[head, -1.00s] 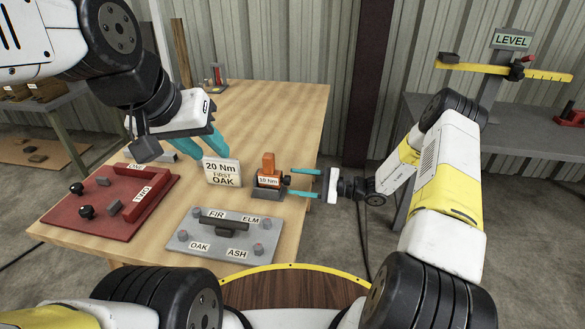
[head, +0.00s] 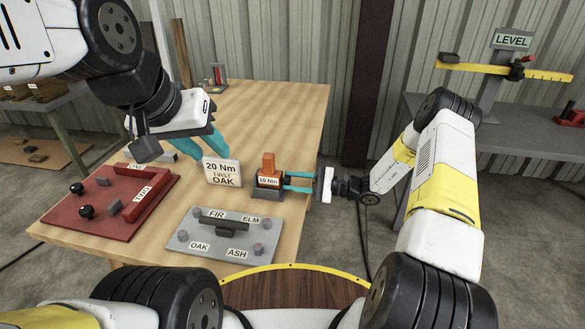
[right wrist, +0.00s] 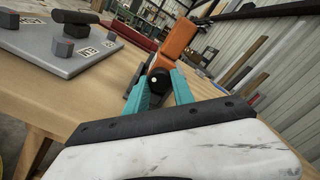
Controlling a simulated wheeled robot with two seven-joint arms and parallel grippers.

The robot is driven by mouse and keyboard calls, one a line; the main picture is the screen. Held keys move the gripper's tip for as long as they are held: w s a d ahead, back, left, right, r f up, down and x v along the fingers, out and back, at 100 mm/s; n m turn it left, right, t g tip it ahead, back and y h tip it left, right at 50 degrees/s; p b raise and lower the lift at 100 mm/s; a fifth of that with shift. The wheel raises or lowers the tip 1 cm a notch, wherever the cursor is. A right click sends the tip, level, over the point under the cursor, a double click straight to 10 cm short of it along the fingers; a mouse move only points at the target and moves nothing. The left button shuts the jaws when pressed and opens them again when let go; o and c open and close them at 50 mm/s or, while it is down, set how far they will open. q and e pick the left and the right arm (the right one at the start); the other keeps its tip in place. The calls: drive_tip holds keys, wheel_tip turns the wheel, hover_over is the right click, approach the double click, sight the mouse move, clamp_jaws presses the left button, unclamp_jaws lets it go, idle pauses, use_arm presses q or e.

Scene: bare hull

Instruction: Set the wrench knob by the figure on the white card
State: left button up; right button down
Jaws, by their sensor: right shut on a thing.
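The orange wrench (head: 268,163) stands upright in a grey holder (head: 262,194) on the wooden table. Its label reads "10 Nm". Its black knob (right wrist: 160,80) faces my right gripper. My right gripper (head: 287,181) is shut on the knob from the right side, with a teal finger on either side of it. The white card (head: 221,172) stands upright left of the wrench and reads "20 Nm", "FIRST", "OAK". My left gripper (head: 222,153) is at the card's top edge, its teal fingers partly behind the card; I cannot tell its opening.
A grey plate (head: 224,240) with bolts labelled FIR, ELM, OAK and ASH lies in front. A red tray (head: 110,202) with black knobs lies left. A bench with a yellow LEVEL beam (head: 505,70) stands back right.

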drive_tip(key=m, duration=0.4)
drive_tip(key=shift+m, duration=0.4)
drive_tip(key=m, duration=0.8)
drive_tip(key=shift+m, duration=2.4)
drive_tip(key=c, duration=1.1)
unclamp_jaws()
drive_tip(key=shift+o, duration=0.2)
